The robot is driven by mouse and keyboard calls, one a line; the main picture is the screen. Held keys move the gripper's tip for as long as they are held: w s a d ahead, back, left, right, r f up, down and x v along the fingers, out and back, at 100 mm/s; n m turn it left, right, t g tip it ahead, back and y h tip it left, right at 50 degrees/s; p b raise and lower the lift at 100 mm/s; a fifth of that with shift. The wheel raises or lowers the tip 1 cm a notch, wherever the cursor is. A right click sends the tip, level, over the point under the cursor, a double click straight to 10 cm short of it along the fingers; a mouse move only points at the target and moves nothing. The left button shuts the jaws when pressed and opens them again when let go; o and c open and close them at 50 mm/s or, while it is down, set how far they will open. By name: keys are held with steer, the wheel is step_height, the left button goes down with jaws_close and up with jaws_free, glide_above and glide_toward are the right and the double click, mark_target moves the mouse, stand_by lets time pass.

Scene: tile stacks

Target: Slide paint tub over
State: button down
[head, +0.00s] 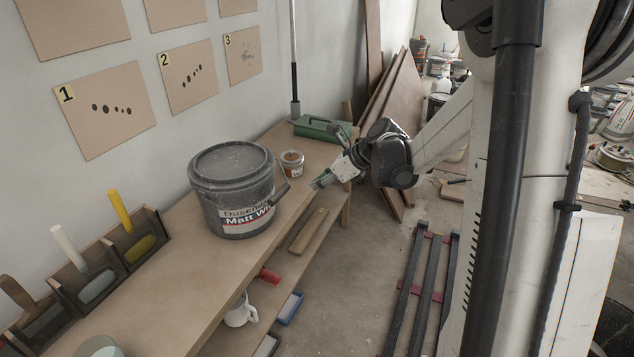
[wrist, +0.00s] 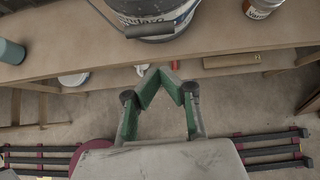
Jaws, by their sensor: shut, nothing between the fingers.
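The paint tub (head: 236,190) is a large dark grey bucket with a lid and a "Matt" label. It stands upright on the wooden bench (head: 165,308), near its front edge. In the wrist view the tub's lower part (wrist: 150,22) shows at the top, with its handle hanging in front. My gripper (head: 318,184) is to the right of the tub, off the bench's front edge. Its green-padded fingers (wrist: 161,72) meet at the tips in the wrist view, shut and empty. They point toward the bench edge and are apart from the tub.
A small jar (head: 291,164) stands behind the tub on the right. A green toolbox (head: 320,128) is at the bench's far end. Wooden holders with brushes (head: 130,235) line the wall at left. A lower shelf holds a white mug (head: 241,312) and a wooden block (head: 308,231).

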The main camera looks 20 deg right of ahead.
mark_target(285, 192)
steer(key=shift+w+a+f+b, duration=0.15)
steer(key=shift+w+a+f, duration=0.6)
steer(key=shift+w+a, duration=0.3)
steer(key=shift+w+a+f+b, duration=0.1)
steer(key=shift+w+a+f, duration=0.7)
steer(key=shift+w+a, duration=0.2)
steer(key=shift+w+a+f+b, duration=0.15)
steer(key=shift+w+a+f, duration=0.6)
steer(key=shift+w+a, duration=0.25)
steer(key=shift+w+d, duration=0.1)
steer(key=shift+w, duration=0.05)
